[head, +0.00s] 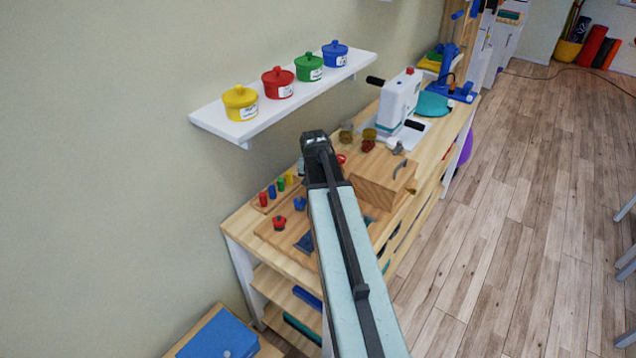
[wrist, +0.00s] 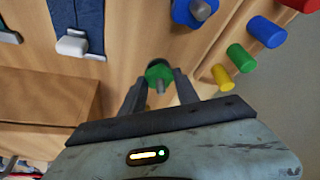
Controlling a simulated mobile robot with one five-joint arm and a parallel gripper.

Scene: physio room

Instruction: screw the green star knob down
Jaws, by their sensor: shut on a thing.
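The green star knob (wrist: 158,72) shows in the wrist view between the fingertips of my gripper (wrist: 157,82). A grey bolt end stands up through its middle. My gripper is shut on the knob, with one finger on each side. In the head view my own arm and gripper (head: 316,145) hide the knob. A blue star knob (wrist: 194,11) on a grey bolt stands close by on the wooden board (head: 268,229); it also shows in the head view (head: 299,203). A red knob (head: 279,223) stands on the board too.
Blue, green and yellow pegs (wrist: 240,58) stand in a row close to the gripper. A wooden box (head: 378,190) is to the right of my arm. A white machine (head: 400,98) stands farther back. A shelf (head: 232,127) with coloured pots hangs above.

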